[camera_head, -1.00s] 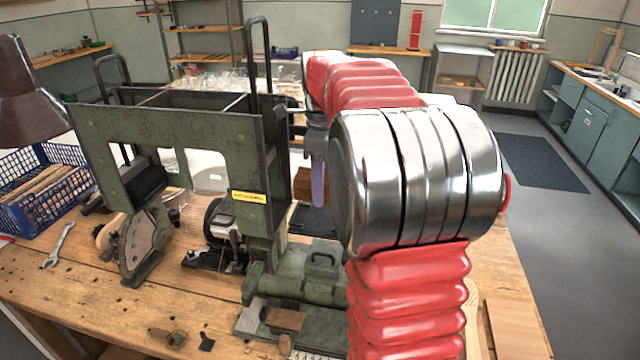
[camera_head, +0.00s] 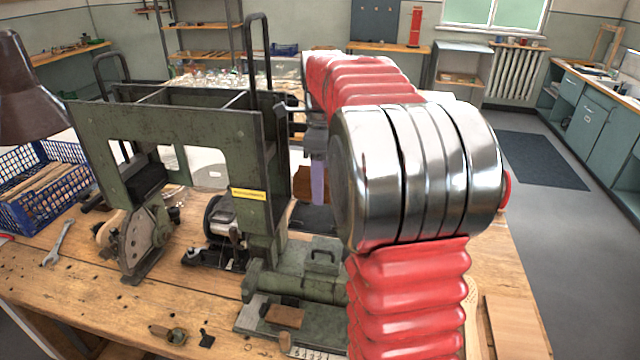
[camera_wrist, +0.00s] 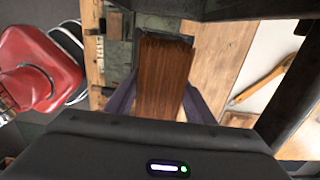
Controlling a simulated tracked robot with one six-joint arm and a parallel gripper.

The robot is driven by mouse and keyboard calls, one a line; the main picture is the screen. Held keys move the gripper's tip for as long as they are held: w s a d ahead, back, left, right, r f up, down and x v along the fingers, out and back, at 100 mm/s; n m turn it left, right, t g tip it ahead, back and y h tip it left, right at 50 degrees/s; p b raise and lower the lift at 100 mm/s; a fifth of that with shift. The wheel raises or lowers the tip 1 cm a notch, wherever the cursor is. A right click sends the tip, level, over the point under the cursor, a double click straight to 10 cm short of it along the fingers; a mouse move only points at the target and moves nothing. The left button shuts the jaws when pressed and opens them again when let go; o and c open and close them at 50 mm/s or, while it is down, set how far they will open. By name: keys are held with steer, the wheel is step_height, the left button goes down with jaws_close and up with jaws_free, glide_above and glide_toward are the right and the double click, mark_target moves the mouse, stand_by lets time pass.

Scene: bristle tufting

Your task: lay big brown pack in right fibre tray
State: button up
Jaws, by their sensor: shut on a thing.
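The big brown pack (camera_wrist: 165,72), a bundle of brown bristles, is between the purple fingers of my gripper (camera_wrist: 158,98) in the wrist view. The gripper is shut on it. In the head view one purple finger of my gripper (camera_head: 318,180) hangs behind the green machine's right post, with part of the brown pack (camera_head: 304,184) beside it. The green machine (camera_head: 165,125) has an open-topped upper frame with a divider and tall black handles. I cannot tell whether its compartments are the fibre trays; their floors are hidden.
The machine stands on a wooden bench (camera_head: 110,310). A blue crate (camera_head: 40,190) of brown bundles, a wrench (camera_head: 58,243) and a lamp (camera_head: 28,90) are at the left. A wooden board (camera_head: 515,325) lies at the front right. My red and silver arm blocks much of the middle.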

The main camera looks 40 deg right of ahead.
steer(key=shift+f, duration=0.8)
stand_by(0.9)
steer(key=o, duration=1.2)
steer(key=shift+o, duration=0.8)
steer(key=shift+o, duration=1.4)
steer(key=shift+r, duration=0.1)
steer(key=shift+r, duration=3.9)
